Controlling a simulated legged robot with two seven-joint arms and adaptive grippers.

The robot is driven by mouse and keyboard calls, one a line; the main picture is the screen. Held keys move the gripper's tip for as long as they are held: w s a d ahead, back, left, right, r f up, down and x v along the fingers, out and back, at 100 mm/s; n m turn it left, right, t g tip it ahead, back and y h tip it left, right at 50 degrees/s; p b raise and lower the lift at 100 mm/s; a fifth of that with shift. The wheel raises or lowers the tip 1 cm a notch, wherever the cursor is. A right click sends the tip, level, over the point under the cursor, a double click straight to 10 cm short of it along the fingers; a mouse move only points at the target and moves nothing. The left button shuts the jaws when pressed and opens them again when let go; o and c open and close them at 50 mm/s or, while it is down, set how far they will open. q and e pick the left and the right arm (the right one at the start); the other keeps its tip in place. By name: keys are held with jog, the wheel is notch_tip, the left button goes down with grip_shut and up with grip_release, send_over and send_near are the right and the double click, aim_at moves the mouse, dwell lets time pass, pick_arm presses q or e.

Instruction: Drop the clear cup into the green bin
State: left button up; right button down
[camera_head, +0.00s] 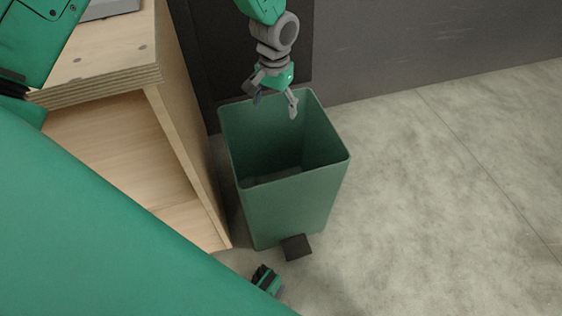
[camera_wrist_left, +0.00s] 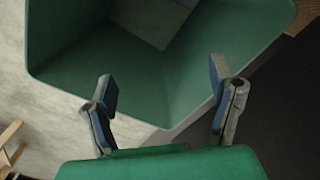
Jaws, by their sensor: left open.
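The green bin (camera_head: 290,205) stands open on the floor beside the wooden unit. In the left wrist view its green inner walls (camera_wrist_left: 75,65) and a pale grey area deep inside (camera_wrist_left: 155,20) show. My left gripper (camera_head: 275,103) hangs over the back part of the bin's opening, fingers pointing down. Its fingers are spread apart with nothing between them, as the left wrist view also shows (camera_wrist_left: 162,84). I cannot make out the clear cup in either view. A dim greyish shape shows at the bin's bottom; I cannot tell what it is. My right gripper is not in view.
A wooden unit (camera_head: 180,125) with an open shelf stands close to the bin's left. A dark grey wall (camera_head: 400,40) is behind the bin. A black pedal-like piece (camera_head: 296,247) sticks out at the bin's front. The grey floor (camera_head: 440,190) to the right is clear.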

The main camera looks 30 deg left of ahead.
pick_arm(q)
notch_tip(320, 180, up, 6)
jog(key=shift+d+r, duration=0.2)
jog(key=shift+d, duration=0.1)
jog(key=shift+d, duration=0.2)
